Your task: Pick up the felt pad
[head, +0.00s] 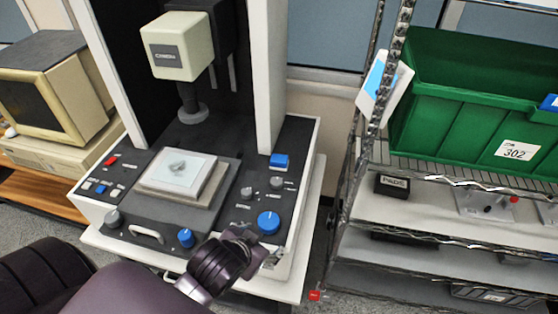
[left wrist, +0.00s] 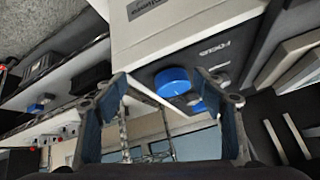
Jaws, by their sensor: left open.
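I cannot make out a felt pad for certain in either view. A small dark box marked PADS (head: 392,185) sits on the rack shelf at the right in the head view; its contents are hidden. My left gripper (head: 268,257) is over the front right corner of the measuring machine (head: 300,135), near a large blue knob (head: 268,222). In the left wrist view its two fingers (left wrist: 168,100) stand wide apart with nothing held between them. A blue knob (left wrist: 173,81) shows beyond the fingers there. My right gripper is in neither view.
A wire rack (head: 345,215) stands right of the machine, with a green bin (head: 450,100) labelled 302 on top. A beige monitor (head: 45,95) is at the left. A pale square plate (head: 178,172) lies on the machine's stage. A floor gap separates machine and rack.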

